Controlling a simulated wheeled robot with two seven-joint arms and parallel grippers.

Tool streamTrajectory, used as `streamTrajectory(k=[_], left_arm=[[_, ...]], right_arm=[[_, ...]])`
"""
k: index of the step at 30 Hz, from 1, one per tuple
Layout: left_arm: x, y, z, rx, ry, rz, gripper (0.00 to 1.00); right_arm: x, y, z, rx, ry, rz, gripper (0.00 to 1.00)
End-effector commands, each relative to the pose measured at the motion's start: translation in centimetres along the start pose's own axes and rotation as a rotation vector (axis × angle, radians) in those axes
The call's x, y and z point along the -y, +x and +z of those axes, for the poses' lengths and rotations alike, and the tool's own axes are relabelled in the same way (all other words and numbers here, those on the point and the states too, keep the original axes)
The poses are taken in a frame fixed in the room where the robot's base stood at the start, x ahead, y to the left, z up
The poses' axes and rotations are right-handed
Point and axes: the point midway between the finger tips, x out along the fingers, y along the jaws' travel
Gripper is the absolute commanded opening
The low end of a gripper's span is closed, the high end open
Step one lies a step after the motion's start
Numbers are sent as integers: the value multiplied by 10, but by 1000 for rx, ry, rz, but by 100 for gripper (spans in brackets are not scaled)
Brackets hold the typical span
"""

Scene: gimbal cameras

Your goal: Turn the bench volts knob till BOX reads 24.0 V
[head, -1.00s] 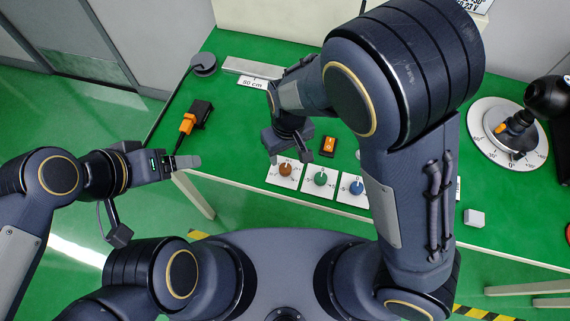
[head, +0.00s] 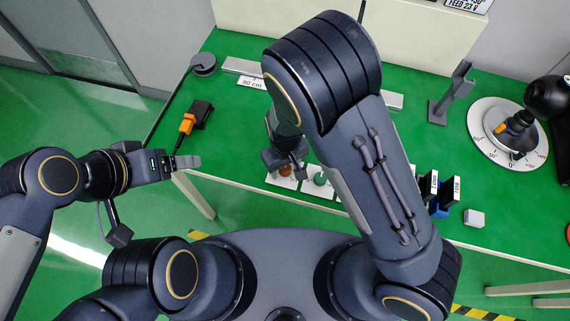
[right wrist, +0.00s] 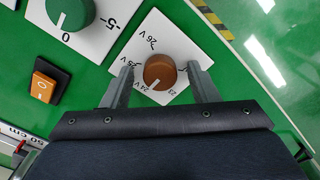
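The brown volts knob (right wrist: 159,72) sits on a white dial plate (right wrist: 158,28) marked 23 to 26 V in the right wrist view. Its white pointer lies near the 24 V mark. My right gripper (right wrist: 160,68) is open, one finger on each side of the knob, with gaps visible. In the head view the brown knob (head: 285,170) shows just under that gripper. My left gripper (head: 187,162) is away at the left, off the bench edge; its finger gap is unclear. No BOX readout is clearly legible.
A green knob (right wrist: 70,12) and an orange switch (right wrist: 43,88) stand beside the brown knob. Black boxes (head: 427,188), a small white block (head: 474,218), a grey stand (head: 450,95) and a round angle dial (head: 482,135) are on the right of the bench.

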Motion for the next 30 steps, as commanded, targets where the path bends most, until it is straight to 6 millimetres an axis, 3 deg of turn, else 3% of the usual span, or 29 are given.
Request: streamTrajectory(k=[2, 10, 20, 30], left_arm=[[0, 0, 0, 0, 0, 0, 78], [0, 0, 0, 0, 0, 0, 78], [0, -1, 0, 0, 0, 0, 78], [-1, -3, -1, 0, 0, 0, 78]], right_arm=[[0, 0, 0, 0, 0, 0, 45], [0, 0, 0, 0, 0, 0, 10], [0, -1, 0, 1, 54, 0, 9], [0, -1, 0, 1, 284, -1, 9]])
